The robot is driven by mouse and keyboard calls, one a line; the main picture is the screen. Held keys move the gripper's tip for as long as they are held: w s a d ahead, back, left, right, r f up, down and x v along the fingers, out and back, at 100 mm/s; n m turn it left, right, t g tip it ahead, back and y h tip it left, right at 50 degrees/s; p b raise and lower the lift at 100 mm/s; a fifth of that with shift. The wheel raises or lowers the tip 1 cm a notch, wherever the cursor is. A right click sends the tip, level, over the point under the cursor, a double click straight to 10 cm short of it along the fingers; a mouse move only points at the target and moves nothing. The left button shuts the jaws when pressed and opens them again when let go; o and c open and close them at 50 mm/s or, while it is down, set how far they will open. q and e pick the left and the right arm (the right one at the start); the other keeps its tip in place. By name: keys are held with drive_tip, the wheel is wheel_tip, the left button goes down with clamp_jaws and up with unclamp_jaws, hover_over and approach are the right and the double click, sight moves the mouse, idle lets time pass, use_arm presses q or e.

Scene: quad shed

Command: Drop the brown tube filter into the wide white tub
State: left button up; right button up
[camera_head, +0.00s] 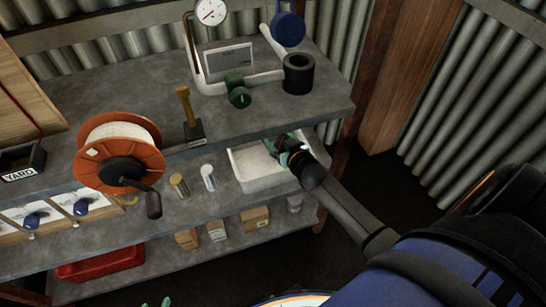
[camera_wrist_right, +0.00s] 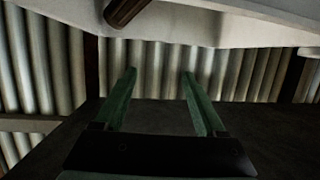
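The wide white tub (camera_head: 246,181) stands on the middle shelf, below the upper shelf's front edge. My right gripper (camera_head: 277,148) is over the tub's back right part in the head view. In the right wrist view its two green fingers (camera_wrist_right: 160,88) are apart with nothing between them. A dark brown tube (camera_wrist_right: 128,10) shows at the top of that view, against the white tub (camera_wrist_right: 230,25) and clear of the fingers. It is cut by the frame edge, and I cannot tell if it rests. Only green tips of my left gripper (camera_head: 155,303) show, apart, at the bottom edge.
A tan cylinder (camera_head: 179,186) and a white cylinder (camera_head: 208,178) stand left of the tub. An orange reel (camera_head: 118,140) stands further left. The upper shelf (camera_head: 140,80) holds a gauge (camera_head: 211,12) and a black ring (camera_head: 298,75). Small boxes (camera_head: 255,217) sit below.

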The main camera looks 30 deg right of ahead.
drive_tip(key=shift+o, duration=0.4)
drive_tip(key=shift+s, duration=0.1)
drive_tip(key=p+v, duration=0.3)
drive_tip(key=v, duration=0.9)
drive_tip(key=shift+s, duration=0.15)
